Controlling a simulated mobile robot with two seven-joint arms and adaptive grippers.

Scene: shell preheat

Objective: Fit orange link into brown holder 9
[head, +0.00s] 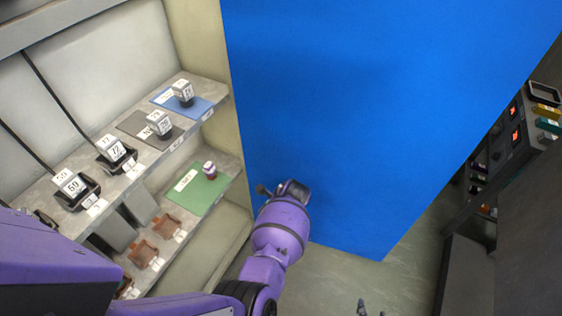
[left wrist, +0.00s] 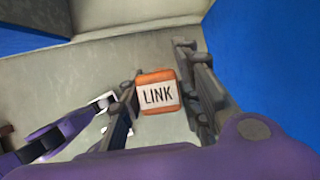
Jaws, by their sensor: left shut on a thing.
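My left gripper (left wrist: 160,92) is shut on the orange link (left wrist: 157,77), a small orange block with a white "LINK" label, in the left wrist view. In the head view my left gripper (head: 283,190) is in front of the blue panel, its fingers partly hidden by the wrist; the link cannot be made out there. Several brown holders (head: 143,253) stand on the lower shelf at left, clear of the left gripper; one is partly hidden by my arm. Their numbers are too small to read. Two fingertips of my right gripper (head: 371,309) show apart at the bottom edge.
The upper shelf (head: 136,178) carries numbered cubes in dark holders and a blue mat (head: 201,107). A green mat (head: 195,196) with a small dark red item lies on the lower shelf. A large blue panel (head: 370,90) stands beside the shelves. Controls (head: 514,135) are at far right.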

